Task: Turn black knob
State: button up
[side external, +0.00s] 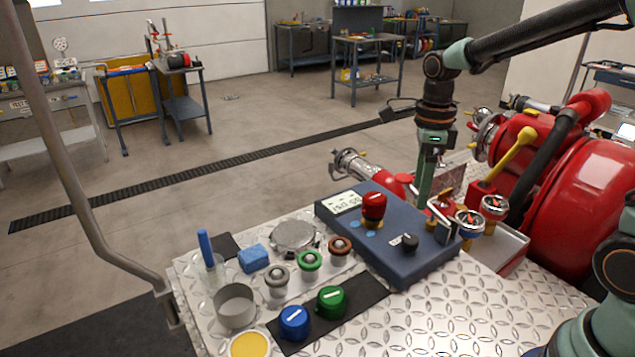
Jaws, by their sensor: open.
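The black knob (410,242) sits on the sloped top of a blue control box (393,270), near its right end, with a small label beside it. A larger red knob (373,206) stands on the same box to its left. My gripper (426,194) points down above and behind the box, slightly right of the black knob and apart from it. It is open with nothing visible in it. Its fingertips are small and partly hard to make out against the red and metal parts behind.
A blue knob (294,322) and a green knob (331,301) sit on a black mat at the front. Several capped fittings stand left of the box. Gauges (469,221), a yellow-handled lever (516,160) and red pump parts (588,195) crowd the right side.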

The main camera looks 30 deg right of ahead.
aim_at(411, 239)
notch_tip(411, 239, down, 12)
dwell(0.6)
grip_shut()
